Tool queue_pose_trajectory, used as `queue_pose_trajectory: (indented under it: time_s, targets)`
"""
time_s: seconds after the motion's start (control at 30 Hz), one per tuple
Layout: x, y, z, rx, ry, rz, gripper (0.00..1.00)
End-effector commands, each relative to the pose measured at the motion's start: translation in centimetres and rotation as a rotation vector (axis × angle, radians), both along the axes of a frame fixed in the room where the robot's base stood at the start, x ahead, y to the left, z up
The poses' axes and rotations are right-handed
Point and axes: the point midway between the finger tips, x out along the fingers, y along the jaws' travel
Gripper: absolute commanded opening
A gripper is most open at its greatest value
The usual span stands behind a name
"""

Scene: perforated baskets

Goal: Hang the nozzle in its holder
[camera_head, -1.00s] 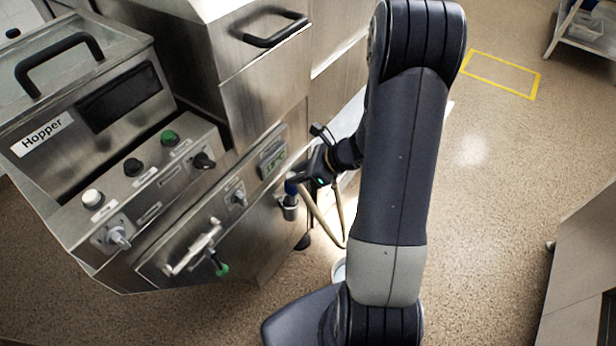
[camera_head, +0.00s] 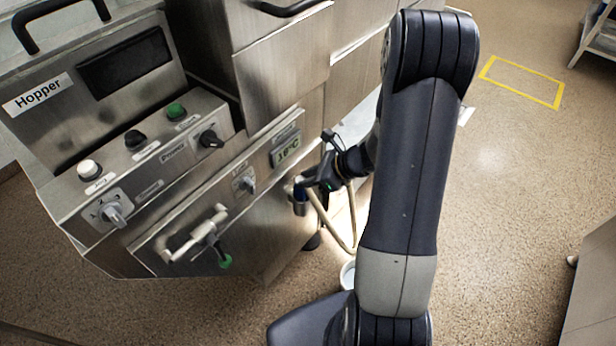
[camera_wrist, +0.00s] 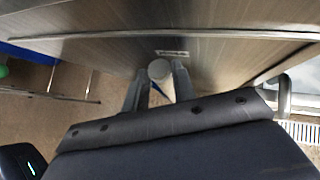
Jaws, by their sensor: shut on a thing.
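My gripper (camera_head: 308,186) is at the machine's front panel, shut on the nozzle (camera_head: 299,193), which shows as a small dark blue piece in the head view. A small metal cup-shaped holder (camera_head: 300,208) is directly below the nozzle at the panel. I cannot tell whether the nozzle's tip is inside the holder or just above it. A beige hose (camera_head: 328,222) hangs in a loop below my gripper. In the wrist view, a round grey end (camera_wrist: 158,70) and a bit of blue lie between my two fingers (camera_wrist: 157,88).
The steel hopper machine (camera_head: 225,215) fills the left, with knobs, a display and a white lever handle (camera_head: 195,238). A white round vessel (camera_head: 347,274) is on the floor below the hose, partly behind my arm. Open floor lies to the right, with a yellow rectangle marked on it.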

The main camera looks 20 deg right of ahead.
Motion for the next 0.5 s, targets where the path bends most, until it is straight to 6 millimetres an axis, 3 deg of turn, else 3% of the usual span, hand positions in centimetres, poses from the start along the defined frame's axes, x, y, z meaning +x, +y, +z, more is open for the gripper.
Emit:
queue_pose_trajectory:
  time_s: [0.2,0.23,0.5]
  targets:
    - [0.02,0.0,0.06,0.001,-0.001,0.0,0.0]
    - [0.02,0.0,0.06,0.001,-0.001,0.0,0.27]
    - [0.0,0.0,0.04,0.0,0.0,0.0,0.49]
